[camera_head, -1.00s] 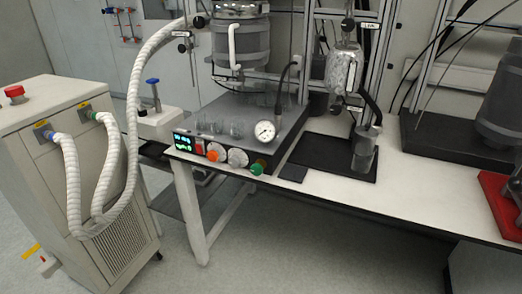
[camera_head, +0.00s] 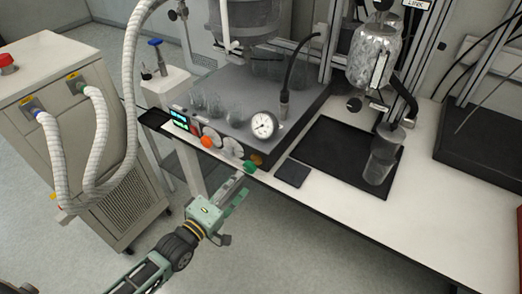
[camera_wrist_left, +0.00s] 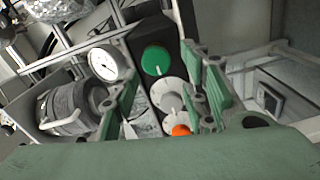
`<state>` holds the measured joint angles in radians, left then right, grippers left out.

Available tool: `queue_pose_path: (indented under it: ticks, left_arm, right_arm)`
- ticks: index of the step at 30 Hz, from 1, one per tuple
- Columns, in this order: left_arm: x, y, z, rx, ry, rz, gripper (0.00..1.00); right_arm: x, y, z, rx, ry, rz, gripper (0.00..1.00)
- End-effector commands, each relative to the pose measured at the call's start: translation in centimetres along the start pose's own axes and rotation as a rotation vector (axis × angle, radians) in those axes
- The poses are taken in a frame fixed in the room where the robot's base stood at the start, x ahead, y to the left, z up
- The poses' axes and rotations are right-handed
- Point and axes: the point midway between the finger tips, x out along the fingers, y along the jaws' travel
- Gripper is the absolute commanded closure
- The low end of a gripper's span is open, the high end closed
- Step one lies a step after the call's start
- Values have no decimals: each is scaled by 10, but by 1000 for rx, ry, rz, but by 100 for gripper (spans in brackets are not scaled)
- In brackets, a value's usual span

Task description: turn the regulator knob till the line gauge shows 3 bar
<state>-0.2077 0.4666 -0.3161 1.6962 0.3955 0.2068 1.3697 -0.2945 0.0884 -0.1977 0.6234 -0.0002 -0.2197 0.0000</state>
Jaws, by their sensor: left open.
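A row of knobs is on the reactor base's front panel: an orange knob (camera_head: 207,141), a silver dial (camera_head: 232,147) and a green knob (camera_head: 250,166) at the right end. No readable label shows which is the regulator. The round white gauge (camera_head: 263,125) stands above them; its reading is too small to tell. My left gripper (camera_head: 238,187) is open and empty, just in front of and below the green knob. In the left wrist view the green knob (camera_wrist_left: 155,60) appears between the open fingers, apparently untouched; the gauge (camera_wrist_left: 103,63) is to its left. My right gripper is not in view.
Glass beakers (camera_head: 215,106) stand on the reactor base behind the panel. A black tray (camera_head: 330,160) and a small dark pad (camera_head: 292,174) lie on the bench to the right. A chiller with white hoses (camera_head: 95,140) stands at the left.

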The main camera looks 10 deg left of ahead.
Motion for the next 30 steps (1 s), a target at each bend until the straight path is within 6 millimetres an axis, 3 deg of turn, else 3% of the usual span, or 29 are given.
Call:
queue_pose_path:
  ticks: [4, 11, 17, 28, 30]
  left_arm:
    - [10, 12, 0, -26, -4, 21, 59]
    - [47, 13, 0, -24, -3, 21, 59]
    - [72, 12, 0, -21, -3, 19, 59]
    - [79, 10, 0, -21, -3, 17, 59]
    - [79, 10, 1, -21, -3, 17, 64]
  right_arm:
    - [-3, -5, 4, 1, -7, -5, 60]
    - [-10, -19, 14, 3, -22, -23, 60]
    - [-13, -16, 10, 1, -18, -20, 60]
    - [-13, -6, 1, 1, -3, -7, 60]
    - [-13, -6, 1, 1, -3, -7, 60]
